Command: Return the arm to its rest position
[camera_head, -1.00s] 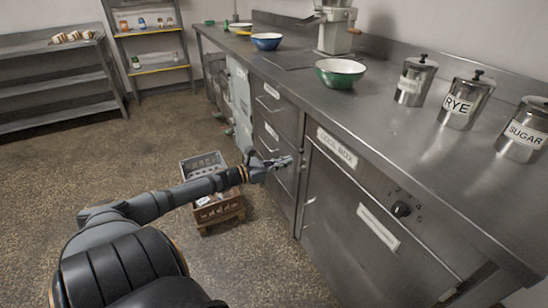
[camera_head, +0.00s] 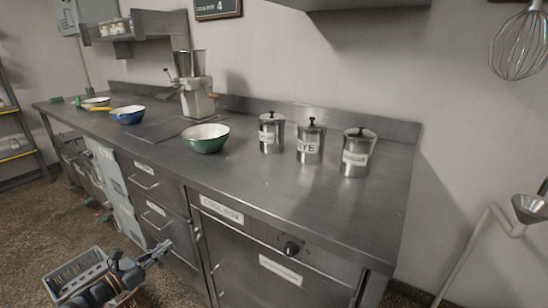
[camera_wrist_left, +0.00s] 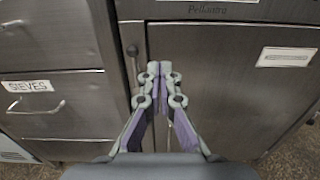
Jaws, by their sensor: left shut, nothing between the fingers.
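My left gripper (camera_head: 157,252) is at the lower left of the head view, in front of the steel counter's drawers. In the left wrist view my left gripper (camera_wrist_left: 160,72) points at the cabinet front, with its fingertips together and nothing between them. Behind it are the cabinet door (camera_wrist_left: 225,75) and a drawer labelled SIEVES (camera_wrist_left: 50,100). Whether the fingers touch the cabinet cannot be told. My right gripper is in neither view.
A crate (camera_head: 75,272) stands on the floor by my left arm. The steel counter (camera_head: 250,185) carries a green bowl (camera_head: 205,138), a blue bowl (camera_head: 127,115), a grinder (camera_head: 197,95) and lidded canisters (camera_head: 310,145). A whisk (camera_head: 520,45) hangs at right.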

